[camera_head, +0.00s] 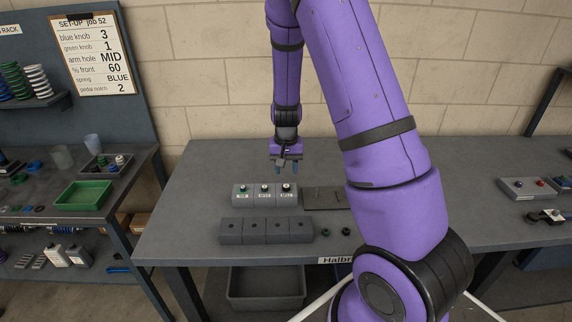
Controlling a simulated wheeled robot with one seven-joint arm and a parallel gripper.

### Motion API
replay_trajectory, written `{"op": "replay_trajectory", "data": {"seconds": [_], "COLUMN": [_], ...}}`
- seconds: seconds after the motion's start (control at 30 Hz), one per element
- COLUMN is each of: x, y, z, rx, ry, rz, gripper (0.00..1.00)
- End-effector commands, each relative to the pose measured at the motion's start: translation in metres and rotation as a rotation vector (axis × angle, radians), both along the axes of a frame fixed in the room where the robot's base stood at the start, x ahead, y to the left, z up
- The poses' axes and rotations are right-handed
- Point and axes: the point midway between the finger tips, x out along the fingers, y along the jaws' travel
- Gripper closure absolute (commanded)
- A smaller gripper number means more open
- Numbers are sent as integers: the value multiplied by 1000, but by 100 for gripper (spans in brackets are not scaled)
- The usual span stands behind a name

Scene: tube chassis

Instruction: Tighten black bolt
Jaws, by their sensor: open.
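My gripper (286,169) is open and empty, pointing down above the bench, over the back of a light grey three-part block (264,203). That block carries small upright fittings on top: one greenish at left, one dark in the middle, one dark and pale at right. Each part has a white label, too small to read. Two small dark round pieces, one at left (325,232) and one at right (346,231), lie on the bench. I cannot tell which piece is the black bolt. A darker grey block (266,232) with several holes sits in front.
A flat dark plate (322,198) lies right of the light block, partly hidden by my arm. The grey bench (190,213) is clear at left. A bin (266,304) stands below. A left bench holds a green tray (84,195); a set-up sheet (92,53) hangs behind.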

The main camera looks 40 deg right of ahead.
Motion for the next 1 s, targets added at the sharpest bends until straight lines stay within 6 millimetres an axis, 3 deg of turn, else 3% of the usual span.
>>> {"op": "replay_trajectory", "data": {"seconds": [0.7,0.9,1.0], "x": [0,0,0], "y": [0,-1,-1], "z": [-61,-67,-68], "rx": [1,1,1], "ry": [2,1,-1], "rz": [0,16,135], "gripper": [57,57,57]}}
